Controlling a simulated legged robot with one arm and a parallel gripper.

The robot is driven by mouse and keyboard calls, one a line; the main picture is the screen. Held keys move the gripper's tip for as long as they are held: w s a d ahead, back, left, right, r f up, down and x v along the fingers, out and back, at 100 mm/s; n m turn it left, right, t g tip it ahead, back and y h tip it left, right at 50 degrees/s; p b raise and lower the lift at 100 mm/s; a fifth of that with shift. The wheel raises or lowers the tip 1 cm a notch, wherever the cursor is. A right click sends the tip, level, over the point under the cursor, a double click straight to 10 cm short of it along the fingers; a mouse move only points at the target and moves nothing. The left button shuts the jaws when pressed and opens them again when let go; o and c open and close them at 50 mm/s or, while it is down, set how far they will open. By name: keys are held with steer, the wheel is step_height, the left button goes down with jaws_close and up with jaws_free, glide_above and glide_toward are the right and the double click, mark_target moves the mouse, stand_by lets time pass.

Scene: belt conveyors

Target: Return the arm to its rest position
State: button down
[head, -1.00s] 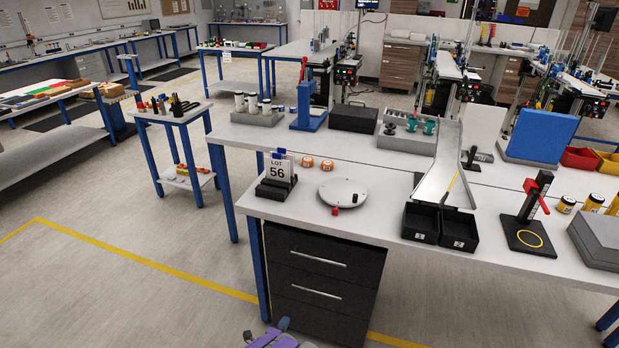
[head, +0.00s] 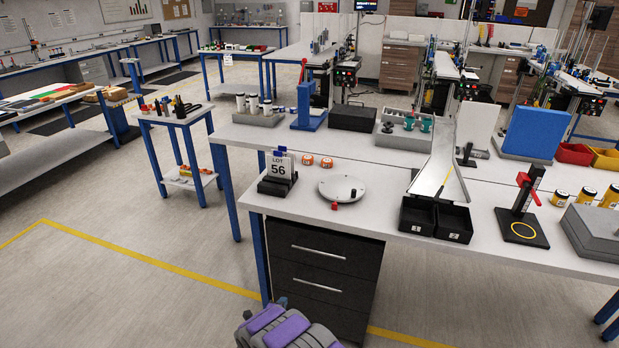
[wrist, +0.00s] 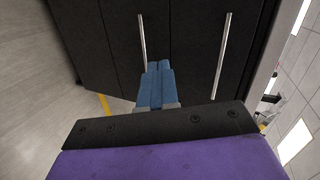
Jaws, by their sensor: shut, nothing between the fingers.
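My gripper (wrist: 157,84) shows in the wrist view with its blue fingers pressed together and nothing between them. It is in front of the black drawer cabinet (wrist: 185,45), whose two silver handles show on either side of the fingers; I cannot tell the exact gap. In the head view, my purple and grey arm (head: 285,330) shows at the bottom edge, low in front of the cabinet (head: 318,275). The fingers are not clearly visible in the head view.
The white workbench (head: 330,215) stands above the cabinet. It carries a LOT 56 sign (head: 280,168), a round grey plate (head: 342,188) and two black bins (head: 435,218). Open floor with a yellow line (head: 140,265) lies to the left.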

steer(key=w+d+r+n+g+y, duration=0.1)
steer(key=w+r+n+y, duration=0.15)
steer(key=r, duration=0.55)
steer(key=w+r+n+g+y, duration=0.1)
steer(key=w+r+n, duration=0.15)
steer(key=r, duration=0.65)
steer(key=s+d+r+n+g, duration=0.2)
steer(key=s+d+r+n, duration=0.15)
steer(key=s+r, duration=0.2)
steer(key=s+d+r+n+g, duration=0.2)
steer(key=s+d+r, duration=0.2)
steer(key=r, duration=0.3)
steer(key=s+d+r+n+g, duration=0.1)
steer(key=s+d+r+n, duration=0.15)
steer(key=s, duration=0.45)
steer(key=s+d+r+n+g, duration=0.1)
steer(key=s+d+r+g, duration=0.2)
steer(key=s, duration=0.4)
steer(key=s+d+r+n, duration=0.1)
steer(key=s+d+r, duration=0.2)
steer(key=s+r, duration=0.3)
steer(key=s+d+r+n+g, duration=0.1)
steer(key=s+d+n+g, duration=0.1)
steer(key=s, duration=1.1)
steer(key=s+d+r+n+g, duration=0.1)
steer(key=s+d, duration=0.4)
steer(key=s, duration=0.9)
steer(key=shift+s+r+n+g, duration=0.2)
steer(key=shift+s+n+g, duration=0.1)
steer(key=shift+n+g, duration=0.55)
